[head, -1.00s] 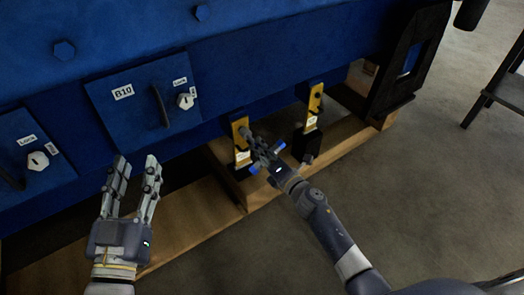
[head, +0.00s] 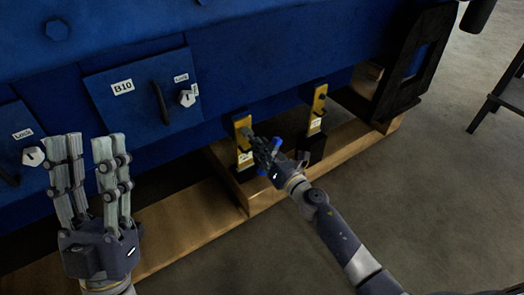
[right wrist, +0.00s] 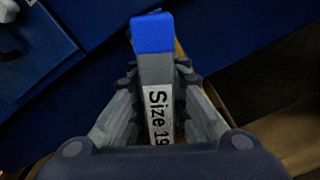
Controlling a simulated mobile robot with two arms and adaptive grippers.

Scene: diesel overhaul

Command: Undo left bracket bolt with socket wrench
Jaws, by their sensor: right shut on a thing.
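The left yellow bracket (head: 243,143) is fixed low on the blue engine, with its bolt head partly covered by the tool. My right gripper (head: 268,155) is at that bracket, shut on the socket wrench (right wrist: 153,33). The wrench has a blue end and a "Size 19" label in the right wrist view, and blue parts also show in the head view. Its working end is close to the bolt; I cannot tell whether it is seated. My left gripper (head: 88,148) is open and empty, in front of the engine at the left.
The right yellow bracket (head: 317,110) stands just right of the left one. A wooden pallet (head: 190,222) runs under the engine. A B10 panel (head: 142,88) with a handle and lock knob is on the engine's face.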

